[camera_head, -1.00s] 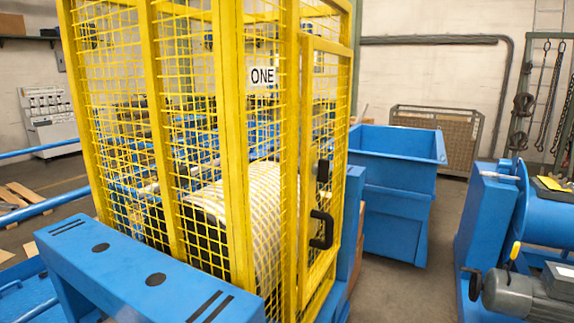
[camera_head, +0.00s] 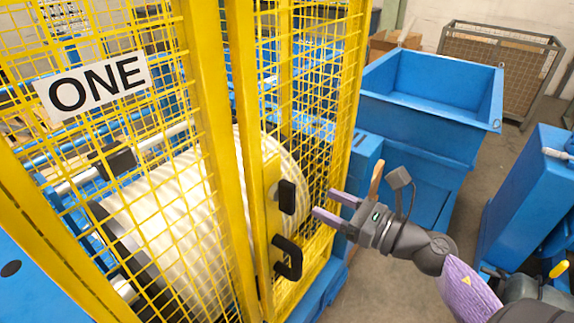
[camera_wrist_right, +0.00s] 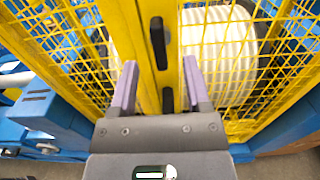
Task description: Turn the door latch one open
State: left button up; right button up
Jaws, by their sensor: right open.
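The yellow mesh door (camera_head: 250,150) carries the sign ONE (camera_head: 93,86) beside it on the guard. The door latch (camera_head: 287,196) is a small black upright piece on a yellow plate. A black D-shaped handle (camera_head: 288,257) sits below it. My right gripper (camera_head: 326,202) is open and empty, to the right of the latch and apart from it in the head view. In the right wrist view, a black upright bar (camera_wrist_right: 158,42) shows ahead of my open fingers (camera_wrist_right: 160,68); a second black piece (camera_wrist_right: 168,100) shows between them. My left gripper is not in view.
A large white ribbed drum (camera_head: 185,215) lies behind the mesh. A blue bin (camera_head: 430,100) and a wire crate (camera_head: 500,62) stand behind, at the right. Blue machinery (camera_head: 525,190) is at the far right. Some floor between is clear.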

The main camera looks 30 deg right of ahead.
aim_at(295, 189)
jog(key=p+x, duration=0.1)
jog(key=x, duration=0.7)
jog(key=shift+a+r+p, duration=0.1)
jog(key=shift+a+p, duration=0.05)
jog(key=shift+p, duration=0.25)
jog(key=shift+w+a, duration=0.2)
jog(key=shift+w, duration=0.15)
jog(key=c, duration=0.4)
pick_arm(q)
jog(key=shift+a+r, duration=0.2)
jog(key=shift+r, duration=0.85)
pick_arm(e)
grip_shut()
